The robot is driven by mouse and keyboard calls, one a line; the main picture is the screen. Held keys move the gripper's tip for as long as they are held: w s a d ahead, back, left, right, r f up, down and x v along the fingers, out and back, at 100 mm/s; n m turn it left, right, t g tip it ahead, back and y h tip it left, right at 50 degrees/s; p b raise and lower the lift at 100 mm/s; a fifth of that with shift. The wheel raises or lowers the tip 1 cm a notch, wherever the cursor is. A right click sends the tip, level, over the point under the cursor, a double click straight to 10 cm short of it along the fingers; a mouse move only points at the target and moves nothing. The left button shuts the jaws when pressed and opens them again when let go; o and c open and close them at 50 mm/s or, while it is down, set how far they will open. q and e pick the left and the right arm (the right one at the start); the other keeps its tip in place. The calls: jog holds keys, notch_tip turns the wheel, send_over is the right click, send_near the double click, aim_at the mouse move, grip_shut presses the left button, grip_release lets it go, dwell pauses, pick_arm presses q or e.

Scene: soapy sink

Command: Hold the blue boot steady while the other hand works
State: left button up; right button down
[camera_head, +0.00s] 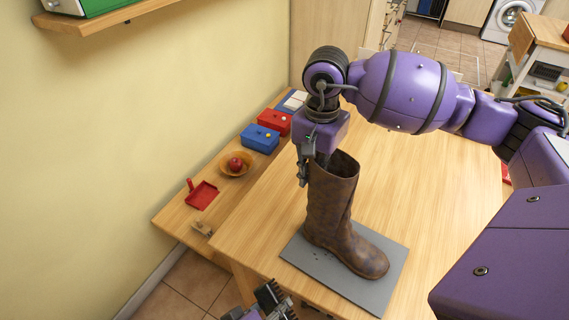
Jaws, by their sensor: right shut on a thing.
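The boot (330,212) stands upright on a grey mat (374,295) on the wooden table. It looks mostly muddy brown with bluish patches, its toe pointing to the lower right. My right gripper (309,176) reaches down from above and is shut on the upper left rim of the boot's shaft. Part of the rim is hidden behind the gripper. My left gripper (268,301) shows only partly at the bottom edge, below and left of the mat, apart from the boot. Its fingers are too cut off to tell their opening.
A lower bench along the wall holds a red dustpan (202,196), a bowl (226,168) with a red fruit (235,164), a blue box (260,138) and a red box (274,122). A small wooden item (202,229) lies near its front end. The table (420,200) is clear right of the boot.

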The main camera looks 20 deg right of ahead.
pick_arm(q)
jog(key=w+d+r+t+h, duration=0.2)
jog(key=w+d+r+h, duration=0.2)
jog(key=w+d+r, duration=0.4)
jog(key=shift+d+r+t+h, duration=0.2)
jog(key=shift+d+t+h, duration=0.1)
jog(key=shift+d, duration=0.95)
jog(key=shift+w+d, duration=0.45)
jog(key=shift+d, duration=0.25)
jog(key=shift+w+d, duration=0.4)
jog(key=shift+d, duration=0.3)
dwell(0.3)
